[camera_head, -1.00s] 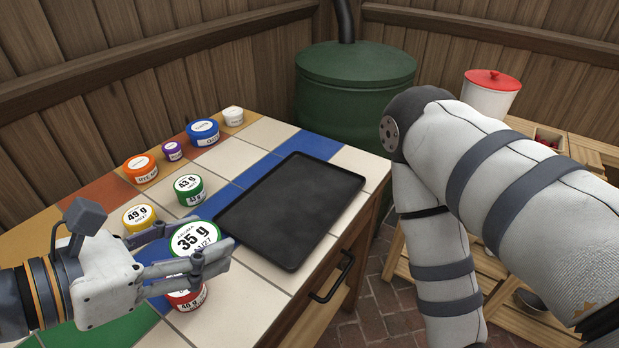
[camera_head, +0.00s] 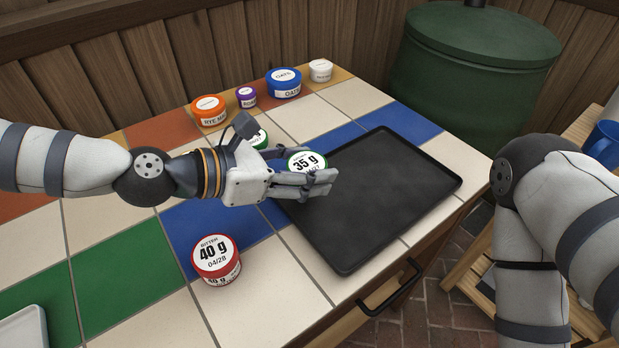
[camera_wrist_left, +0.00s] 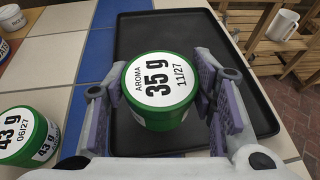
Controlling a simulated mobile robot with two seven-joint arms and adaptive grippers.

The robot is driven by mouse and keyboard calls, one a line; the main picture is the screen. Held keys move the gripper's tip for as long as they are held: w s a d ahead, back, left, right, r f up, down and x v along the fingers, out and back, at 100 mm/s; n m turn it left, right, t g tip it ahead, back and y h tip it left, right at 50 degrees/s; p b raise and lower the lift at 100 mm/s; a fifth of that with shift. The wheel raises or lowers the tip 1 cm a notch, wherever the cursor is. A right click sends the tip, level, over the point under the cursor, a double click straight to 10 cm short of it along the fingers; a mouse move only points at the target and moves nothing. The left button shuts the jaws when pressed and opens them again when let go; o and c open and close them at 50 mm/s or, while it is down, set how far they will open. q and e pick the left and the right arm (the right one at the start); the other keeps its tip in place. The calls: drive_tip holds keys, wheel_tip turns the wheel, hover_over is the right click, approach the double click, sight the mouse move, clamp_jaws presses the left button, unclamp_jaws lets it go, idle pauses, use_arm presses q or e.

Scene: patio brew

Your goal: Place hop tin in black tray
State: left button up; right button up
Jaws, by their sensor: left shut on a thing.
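The green hop tin (camera_head: 306,160), with a white lid reading "AROMA 35 g 11/27", is held between the fingers of my left gripper (camera_head: 320,178). The wrist view shows the tin (camera_wrist_left: 158,90) upright between the two finger pads (camera_wrist_left: 160,105). The flat black tray (camera_head: 390,195) is empty and lies on the tiled table. The tin is over or beside the tray's left edge; its height above is hard to tell. The tray (camera_wrist_left: 210,35) fills the background of the wrist view. My right arm shows at the right, but its gripper is out of view.
A red 40 g tin (camera_head: 217,258) stands left of the tray. A green 43 g tin (camera_head: 261,138) is partly hidden behind my left gripper. Orange (camera_head: 208,112), purple (camera_head: 247,98), blue (camera_head: 284,85) and white (camera_head: 320,71) tubs line the back. A green barrel (camera_head: 480,45) stands behind.

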use_arm(q)
drive_tip(key=shift+w+d+f+b, duration=0.1)
drive_tip(key=shift+w+f+b, duration=0.15)
drive_tip(key=shift+f, duration=0.7)
drive_tip(key=shift+w+d+f+b, duration=0.1)
drive_tip(key=shift+w+f+b, duration=0.1)
drive_tip(key=shift+f, duration=0.75)
drive_tip(key=shift+f, duration=0.2)
drive_tip(key=o, duration=1.1)
drive_tip(key=shift+o, duration=0.2)
drive_tip(key=shift+r, duration=0.35)
drive_tip(key=p+v, duration=0.1)
drive_tip(key=v, duration=1)
drive_tip(key=shift+s+a, duration=0.35)
drive_tip(key=shift+a, duration=0.05)
